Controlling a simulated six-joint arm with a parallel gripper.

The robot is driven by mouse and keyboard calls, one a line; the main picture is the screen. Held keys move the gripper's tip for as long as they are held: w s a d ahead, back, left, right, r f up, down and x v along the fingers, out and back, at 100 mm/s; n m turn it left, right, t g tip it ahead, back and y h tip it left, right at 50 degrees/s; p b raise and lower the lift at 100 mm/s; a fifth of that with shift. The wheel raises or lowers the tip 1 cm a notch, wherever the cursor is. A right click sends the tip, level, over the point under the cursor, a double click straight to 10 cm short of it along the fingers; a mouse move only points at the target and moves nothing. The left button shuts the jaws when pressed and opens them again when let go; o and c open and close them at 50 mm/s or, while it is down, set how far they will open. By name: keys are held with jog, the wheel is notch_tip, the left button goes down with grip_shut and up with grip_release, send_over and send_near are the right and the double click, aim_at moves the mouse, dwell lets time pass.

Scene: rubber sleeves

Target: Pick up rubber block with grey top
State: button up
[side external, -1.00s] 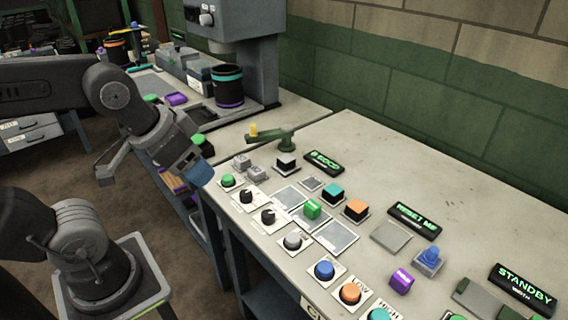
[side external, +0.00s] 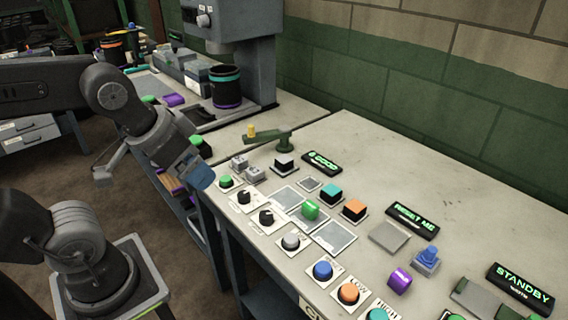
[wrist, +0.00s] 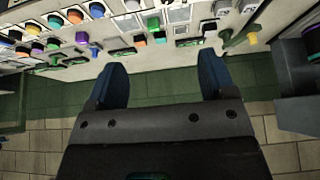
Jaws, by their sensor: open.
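The rubber block with a light grey top and black sides (side external: 284,162) stands on a small pale plate near the back left of the bench, in front of the green lever. In the wrist view it seems to be the small dark block (wrist: 208,28) near the top, too small to be sure. My gripper (side external: 197,172) hangs left of the bench edge, apart from the block, its blue fingers tilted downward. In the wrist view my gripper (wrist: 163,68) has its two blue fingers wide apart, with nothing between them.
A teal-topped block (side external: 331,192) and an orange-topped block (side external: 354,209) stand to the right. A green lever with a yellow knob (side external: 268,139) rises behind the grey-topped block. Black display signs (side external: 322,163), knobs and buttons surround it. The bench's back right is clear.

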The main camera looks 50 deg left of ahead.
jog(key=w+a+r+n+g, duration=0.1)
jog(key=w+a+r+n, duration=0.15)
jog(key=w, duration=0.35)
jog(key=w+a+r+n+g, duration=0.1)
jog(key=w+n, duration=0.2)
jog(key=w, duration=0.3)
jog(key=n+g, duration=0.4)
jog(key=n, duration=0.8)
send_over(284, 159)
notch_tip(284, 159, down, 12)
jog(key=shift+n, duration=0.25)
jog(key=f, duration=0.8)
jog(key=shift+w+a+f, duration=0.25)
jog(key=shift+a, duration=0.1)
jog(key=shift+s+d+f, duration=0.1)
jog(key=shift+d+f, duration=0.05)
jog(key=shift+f, duration=1.35)
jog(key=shift+s+d+f, duration=0.1)
jog(key=shift+d+f, duration=0.05)
jog(key=shift+f, duration=1.3)
jog(key=c, duration=1)
